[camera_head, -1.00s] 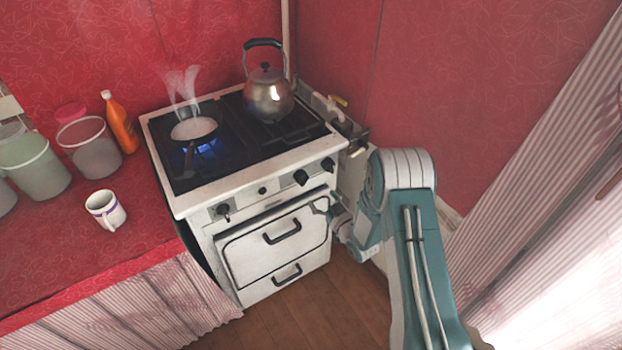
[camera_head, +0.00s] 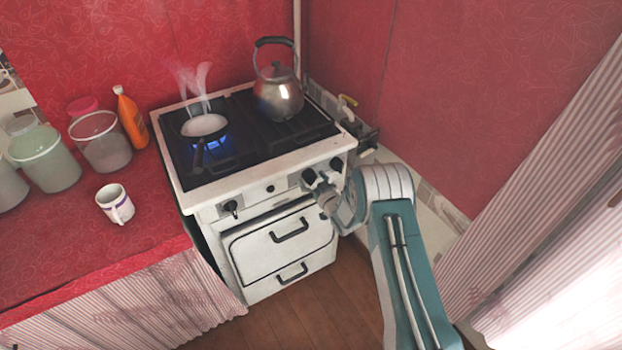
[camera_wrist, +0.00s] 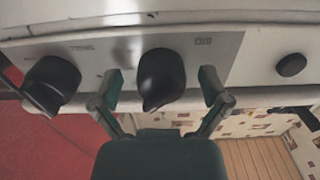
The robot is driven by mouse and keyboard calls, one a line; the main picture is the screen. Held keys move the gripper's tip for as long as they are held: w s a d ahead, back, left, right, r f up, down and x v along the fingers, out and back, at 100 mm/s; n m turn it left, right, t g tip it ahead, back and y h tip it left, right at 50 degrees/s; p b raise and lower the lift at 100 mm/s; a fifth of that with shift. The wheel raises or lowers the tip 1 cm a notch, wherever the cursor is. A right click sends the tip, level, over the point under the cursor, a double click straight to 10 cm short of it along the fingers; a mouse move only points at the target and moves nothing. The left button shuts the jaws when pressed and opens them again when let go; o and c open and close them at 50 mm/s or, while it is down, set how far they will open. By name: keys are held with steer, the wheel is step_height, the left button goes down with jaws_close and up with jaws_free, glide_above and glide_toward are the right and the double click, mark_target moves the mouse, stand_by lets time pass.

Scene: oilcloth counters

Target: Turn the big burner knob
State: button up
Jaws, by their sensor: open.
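The big burner knob (camera_wrist: 161,78) is black and sits on the stove's front panel; a label that appears to read BIG is near it. In the wrist view my open gripper (camera_wrist: 160,84) has one finger on each side of this knob, with small gaps showing. Its pointer end faces down toward my palm. In the head view the knob (camera_head: 308,176) is at the right part of the panel, with my gripper (camera_head: 318,186) just in front of it. The fingertips are small and hard to make out there.
Another black knob (camera_wrist: 50,84) is close beside the left finger; a small round button (camera_wrist: 291,65) lies right. On the stove (camera_head: 250,178) stand a steaming pan (camera_head: 204,126) over a blue flame and a kettle (camera_head: 278,92). A mug (camera_head: 116,205) is on the red counter.

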steer(key=shift+a, duration=0.15)
steer(key=c, duration=1.2)
steer(key=shift+o, duration=0.3)
steer(key=shift+m, duration=0.3)
steer(key=m, duration=0.3)
steer(key=shift+r+m, duration=0.1)
steer(key=shift+m, duration=0.2)
steer(key=m, duration=0.4)
steer(key=shift+m, duration=0.3)
steer(key=m, duration=0.4)
steer(key=shift+m, duration=0.3)
steer(key=m, duration=0.4)
steer(key=shift+m, duration=0.3)
